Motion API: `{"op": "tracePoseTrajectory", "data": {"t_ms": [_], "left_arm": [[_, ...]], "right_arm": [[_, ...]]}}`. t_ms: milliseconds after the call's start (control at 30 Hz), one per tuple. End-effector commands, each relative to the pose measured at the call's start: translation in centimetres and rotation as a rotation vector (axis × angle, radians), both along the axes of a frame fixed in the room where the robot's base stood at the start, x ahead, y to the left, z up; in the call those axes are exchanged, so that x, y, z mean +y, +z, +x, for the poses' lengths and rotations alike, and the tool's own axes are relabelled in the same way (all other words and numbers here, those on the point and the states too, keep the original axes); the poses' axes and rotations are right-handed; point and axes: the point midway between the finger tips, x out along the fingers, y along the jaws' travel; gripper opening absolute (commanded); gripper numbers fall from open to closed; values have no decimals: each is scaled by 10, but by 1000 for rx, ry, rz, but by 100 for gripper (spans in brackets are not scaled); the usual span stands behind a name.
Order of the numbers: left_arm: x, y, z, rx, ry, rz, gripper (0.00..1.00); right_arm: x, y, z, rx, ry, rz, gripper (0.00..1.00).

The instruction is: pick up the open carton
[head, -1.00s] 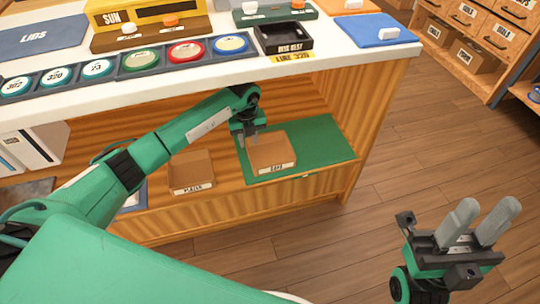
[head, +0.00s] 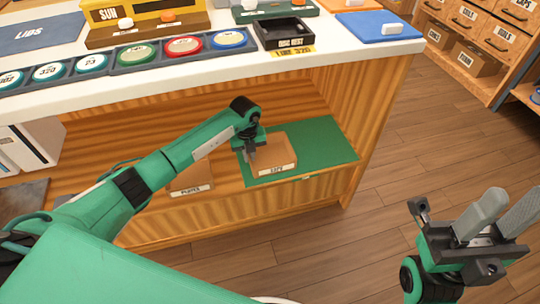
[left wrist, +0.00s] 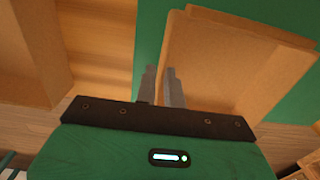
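The open carton (head: 274,156) is a brown box with a white label on its front. It sits on a green mat (head: 325,148) on the shelf under the counter. My left gripper (head: 250,157) reaches down at the carton's left wall. In the left wrist view its two fingers (left wrist: 161,88) are close together with the wall of the carton (left wrist: 225,75) between them, so it looks shut on that wall. The carton still rests on the mat. My right gripper (head: 505,210) is open and empty, over the floor at the right.
Another labelled carton (head: 190,183) stands left on the shelf, partly behind my left arm. The white counter (head: 345,58) overhangs the shelf and carries a black tray (head: 284,34), a blue mat (head: 376,28) and round dials. The wooden floor at right is clear.

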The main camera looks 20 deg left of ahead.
Motion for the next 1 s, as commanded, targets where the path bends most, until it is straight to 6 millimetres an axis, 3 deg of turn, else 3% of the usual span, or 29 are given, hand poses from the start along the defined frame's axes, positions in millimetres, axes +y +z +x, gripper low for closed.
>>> {"op": "tracePoseTrajectory", "data": {"t_ms": [433,667,800,1000], "left_arm": [[0,5,0,-1,0,1,0],[1,46,1,-2,-1,2,0],[1,74,1,-2,-1,1,0],[0,97,0,-1,-5,1,0]], "right_arm": [[0,-2,0,17,-1,4,36],[0,6,0,28,-1,3,36],[0,-1,1,69,1,-7,36],[1,-12,4,112,0,-17,36]]}}
